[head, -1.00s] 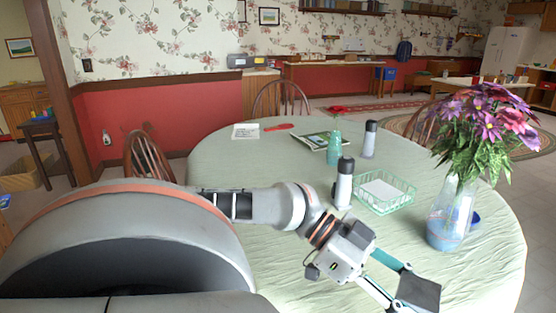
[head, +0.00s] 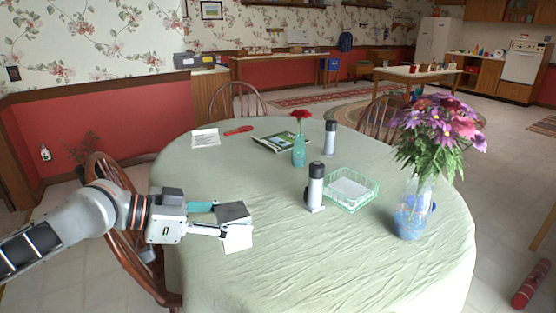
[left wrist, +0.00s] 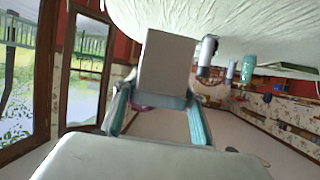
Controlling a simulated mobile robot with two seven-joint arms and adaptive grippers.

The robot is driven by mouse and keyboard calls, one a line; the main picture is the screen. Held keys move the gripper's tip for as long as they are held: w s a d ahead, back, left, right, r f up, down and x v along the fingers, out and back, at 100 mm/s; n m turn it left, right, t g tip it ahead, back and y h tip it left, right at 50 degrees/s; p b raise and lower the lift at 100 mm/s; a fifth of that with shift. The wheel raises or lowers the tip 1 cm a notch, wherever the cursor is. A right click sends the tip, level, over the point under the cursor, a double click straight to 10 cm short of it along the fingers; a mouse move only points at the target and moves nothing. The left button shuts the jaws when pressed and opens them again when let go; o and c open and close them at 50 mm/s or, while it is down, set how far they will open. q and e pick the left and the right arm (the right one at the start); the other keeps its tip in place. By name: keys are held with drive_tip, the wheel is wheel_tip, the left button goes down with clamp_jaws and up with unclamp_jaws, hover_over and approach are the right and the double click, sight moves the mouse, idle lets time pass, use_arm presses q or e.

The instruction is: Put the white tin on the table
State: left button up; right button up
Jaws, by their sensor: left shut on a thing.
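My left gripper (head: 222,222) reaches in from the left, over the left part of the round table (head: 290,250) with its pale green cloth. It is shut on the white tin (head: 238,238), a small boxy thing that the dark fingertip partly hides in the head view. In the left wrist view the tin (left wrist: 166,65) stands out as a plain pale block between the fingers. I cannot tell whether the tin touches the cloth. My right gripper is in neither view.
Two grey shakers (head: 315,188) (head: 330,138), a green basket (head: 352,190), a teal vase (head: 299,151), a book (head: 279,142) and a large flower vase (head: 411,210) stand on the table. The front middle of the cloth is clear. A chair (head: 118,215) stands at the left edge.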

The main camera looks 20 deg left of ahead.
use_arm(q)
drive_tip(key=w+r+n+t+y+p, duration=0.1)
drive_tip(key=w+r+p, duration=0.3)
drive_tip(key=r, duration=0.2)
drive_tip(key=w+d+p, duration=0.8)
drive_tip(key=w+p, duration=0.2)
drive_tip(key=shift+n, duration=0.3)
drive_tip(key=shift+w+d+f+b, duration=0.1)
drive_tip(key=shift+f+b, duration=0.65)
drive_tip(key=shift+f, duration=4.45)
drive_tip(key=shift+w+f+b, duration=0.1)
drive_tip(key=shift+f+b, duration=0.6)
drive_tip(key=shift+f, duration=4.5)
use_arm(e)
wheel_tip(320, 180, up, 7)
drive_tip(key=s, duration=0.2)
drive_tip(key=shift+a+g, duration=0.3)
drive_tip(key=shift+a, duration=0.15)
use_arm(q)
drive_tip(key=shift+f, duration=0.2)
drive_tip(key=o, duration=1.3)
drive_tip(key=shift+s+y, duration=0.1)
drive_tip(key=shift+y, duration=0.2)
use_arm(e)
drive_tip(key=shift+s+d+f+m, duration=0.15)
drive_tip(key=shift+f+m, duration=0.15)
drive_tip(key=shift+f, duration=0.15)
